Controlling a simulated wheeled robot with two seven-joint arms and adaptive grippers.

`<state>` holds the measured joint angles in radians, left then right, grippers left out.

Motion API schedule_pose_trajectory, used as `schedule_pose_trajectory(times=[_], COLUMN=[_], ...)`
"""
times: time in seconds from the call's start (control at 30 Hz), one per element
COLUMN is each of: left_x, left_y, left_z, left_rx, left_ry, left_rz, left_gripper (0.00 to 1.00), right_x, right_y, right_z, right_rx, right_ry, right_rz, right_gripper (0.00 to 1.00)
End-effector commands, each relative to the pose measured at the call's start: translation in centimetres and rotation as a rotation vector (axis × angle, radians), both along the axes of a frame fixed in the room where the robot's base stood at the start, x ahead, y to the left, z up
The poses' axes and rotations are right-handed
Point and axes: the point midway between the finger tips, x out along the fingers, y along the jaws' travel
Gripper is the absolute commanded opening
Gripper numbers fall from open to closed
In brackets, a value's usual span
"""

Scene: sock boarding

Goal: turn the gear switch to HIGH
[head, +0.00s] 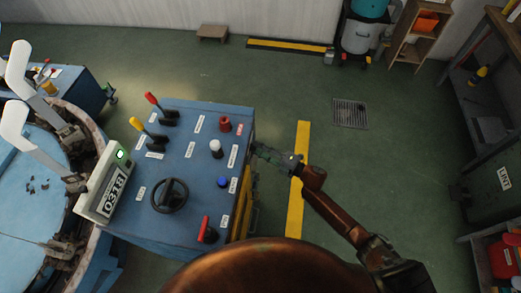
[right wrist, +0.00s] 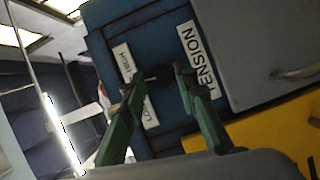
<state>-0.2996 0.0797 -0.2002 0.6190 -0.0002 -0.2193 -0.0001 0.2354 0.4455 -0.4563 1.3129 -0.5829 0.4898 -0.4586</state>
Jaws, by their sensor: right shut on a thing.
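The blue control console (head: 185,215) stands left of centre in the head view. My right gripper (head: 258,149) is at the console's right side face, just below its top edge. In the right wrist view my right gripper (right wrist: 162,76) has its two green fingers on either side of a small dark switch (right wrist: 156,76) and is shut on it. A large label (right wrist: 198,60) beside it seems to read TENSION. Two small labels, the upper (right wrist: 122,62) and the lower (right wrist: 149,112), flank the switch; their words are hard to read. I see no label GEAR there. My left gripper is not in view.
The console top carries a red lever (head: 160,108), a yellow lever (head: 148,132), a black handwheel (head: 169,195), a white knob (head: 215,148) and a blue button (head: 223,182). A blue round machine (head: 35,215) stands left.

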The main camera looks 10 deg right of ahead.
Motion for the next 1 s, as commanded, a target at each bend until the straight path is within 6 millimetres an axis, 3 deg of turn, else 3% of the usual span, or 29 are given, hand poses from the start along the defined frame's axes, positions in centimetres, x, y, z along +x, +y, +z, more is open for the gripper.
schedule_pose_trajectory(times=[0.03, 0.1, 0.4, 0.7, 1.0], left_x=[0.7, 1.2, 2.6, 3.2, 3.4], left_y=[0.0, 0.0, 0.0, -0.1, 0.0], left_z=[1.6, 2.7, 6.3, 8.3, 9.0], left_rx=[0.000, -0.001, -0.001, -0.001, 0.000], left_ry=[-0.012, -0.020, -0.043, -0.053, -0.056], left_rz=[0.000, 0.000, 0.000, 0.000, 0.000], left_gripper=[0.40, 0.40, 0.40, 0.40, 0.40], right_x=[0.0, 0.1, 0.2, 0.3, 0.3], right_y=[-0.1, -0.1, -0.3, -0.3, -0.2], right_z=[1.0, 1.1, 1.0, 0.8, 0.6], right_rx=[0.011, 0.036, 0.139, 0.216, 0.250], right_ry=[0.039, 0.100, 0.348, 0.522, 0.600], right_rz=[-0.001, -0.001, -0.003, -0.003, -0.002], right_gripper=[0.03, 0.03, 0.03, 0.03, 0.03])
